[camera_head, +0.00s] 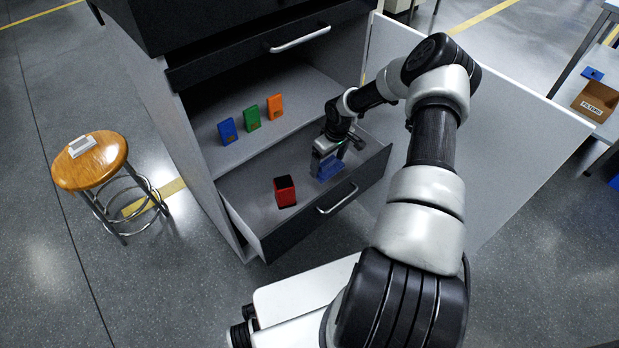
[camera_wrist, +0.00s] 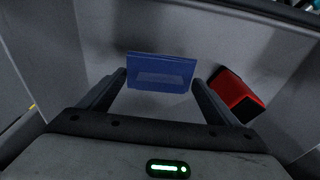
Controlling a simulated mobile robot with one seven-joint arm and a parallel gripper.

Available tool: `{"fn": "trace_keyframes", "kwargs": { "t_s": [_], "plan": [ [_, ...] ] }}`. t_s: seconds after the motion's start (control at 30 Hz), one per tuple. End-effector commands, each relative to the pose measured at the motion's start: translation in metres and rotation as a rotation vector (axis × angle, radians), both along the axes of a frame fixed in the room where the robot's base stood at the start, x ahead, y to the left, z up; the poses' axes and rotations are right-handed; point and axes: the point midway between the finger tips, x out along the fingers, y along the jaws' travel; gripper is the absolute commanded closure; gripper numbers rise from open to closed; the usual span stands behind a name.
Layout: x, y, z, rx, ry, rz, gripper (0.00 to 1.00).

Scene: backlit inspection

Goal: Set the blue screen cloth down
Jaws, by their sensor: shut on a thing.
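The blue screen cloth (camera_wrist: 160,72) is a flat blue piece with a paler rectangle on its face. My gripper (camera_wrist: 160,86) is shut on it, one finger at each side. In the head view, the blue cloth (camera_head: 325,167) is below my gripper (camera_head: 329,156), inside the open drawer (camera_head: 240,205) toward its right end. The arm partly covers it, and I cannot tell whether it touches the drawer floor.
Blue (camera_head: 228,131), green (camera_head: 251,118) and orange (camera_head: 275,107) boxes stand on the shelf behind. An open cabinet door (camera_head: 500,125) is at the right. A wooden stool (camera_head: 100,170) stands at left.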

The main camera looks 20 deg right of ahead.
Motion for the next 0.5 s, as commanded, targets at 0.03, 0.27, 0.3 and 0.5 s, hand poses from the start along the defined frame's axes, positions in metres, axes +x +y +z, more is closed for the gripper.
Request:
{"fn": "trace_keyframes", "kwargs": {
  "t_s": [0.03,0.27,0.3,0.5],
  "plan": [
    [-0.001,0.001,-0.014,0.002,0.002,0.000,0.36],
    [0.000,0.001,-0.037,0.000,0.000,-0.001,0.36],
    [0.000,0.001,-0.040,0.001,0.000,-0.001,0.36],
    [-0.001,0.001,-0.068,0.002,0.001,-0.003,0.36]
  ]
}}
